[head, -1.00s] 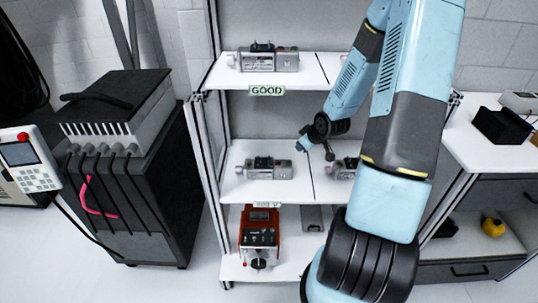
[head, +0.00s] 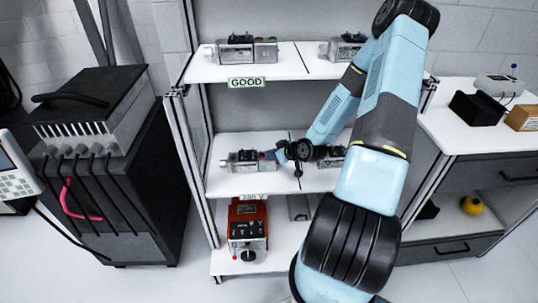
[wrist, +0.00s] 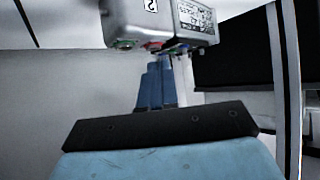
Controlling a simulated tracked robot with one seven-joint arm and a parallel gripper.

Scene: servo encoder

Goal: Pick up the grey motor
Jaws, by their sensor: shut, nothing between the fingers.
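Several grey motors stand on the white shelf unit. One motor (head: 248,160) is at the left of the middle shelf, and another (head: 330,157) to its right is partly hidden by my arm. Two more, a left one (head: 240,49) and a right one (head: 342,47), are on the upper shelf. My gripper (head: 272,155) is at the right end of the left middle-shelf motor. In the wrist view its blue fingers (wrist: 155,70) are together and empty. A grey motor body (wrist: 165,20) with coloured connectors shows just past the fingertips; I cannot tell if they touch.
A red device (head: 247,232) stands on the bottom shelf. The GOOD label (head: 246,84) is on the upper shelf's front edge. A dark cabinet (head: 110,190) is at left, and a workbench (head: 475,130) with boxes at right. Shelf uprights flank the bays.

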